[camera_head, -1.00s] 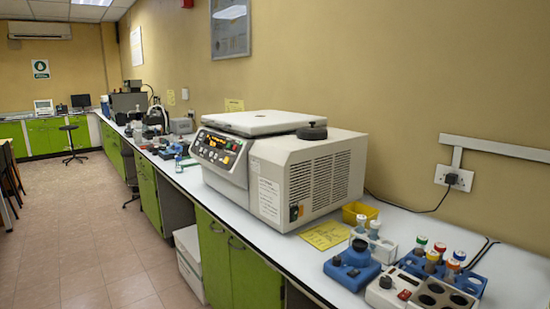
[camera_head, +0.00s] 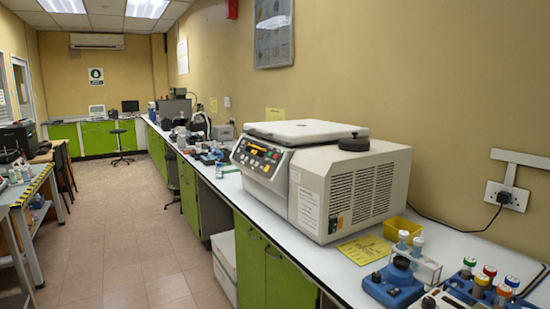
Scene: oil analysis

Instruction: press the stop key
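A large white centrifuge (camera_head: 318,178) stands on the long white bench at the right, its lid (camera_head: 306,133) shut. Its sloped front panel (camera_head: 258,157) faces left and carries several small coloured keys and a lit display. The key labels are too small to read, so I cannot tell which one is the stop key. Neither of my grippers is in view.
The bench (camera_head: 290,236) runs along the right wall over green cupboards. A blue device (camera_head: 393,284), a vial rack and capped bottles stand near the front right. A white box (camera_head: 224,266) sits on the floor below. The tiled floor (camera_head: 125,235) in the middle is clear.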

